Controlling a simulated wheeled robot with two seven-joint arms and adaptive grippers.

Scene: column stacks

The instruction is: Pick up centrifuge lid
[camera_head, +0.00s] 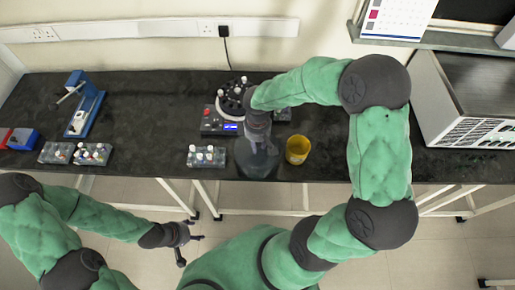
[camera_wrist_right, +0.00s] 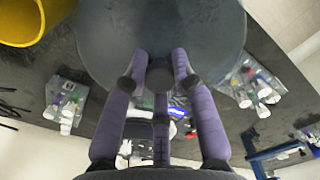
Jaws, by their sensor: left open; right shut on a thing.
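The centrifuge lid (camera_head: 258,165) is a dark translucent disc near the front edge of the bench. My right gripper (camera_head: 257,138) is shut on the knob at its middle. In the right wrist view, the three fingers of my right gripper (camera_wrist_right: 160,78) close around this knob, and the lid (camera_wrist_right: 205,30) fills the top of the picture. The centrifuge (camera_head: 221,122) stands behind with its round rotor uncovered and white-capped tubes in it; my right arm hides part of it. My left gripper (camera_head: 186,241) is open and empty, in front of and below the bench.
A yellow cup (camera_head: 298,150) stands just right of the lid. A tube rack (camera_head: 204,158) is just left of it, with more racks (camera_head: 92,155) further left. A blue-and-white device (camera_head: 83,112) stands at left. A large box-shaped machine (camera_head: 470,130) is at right.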

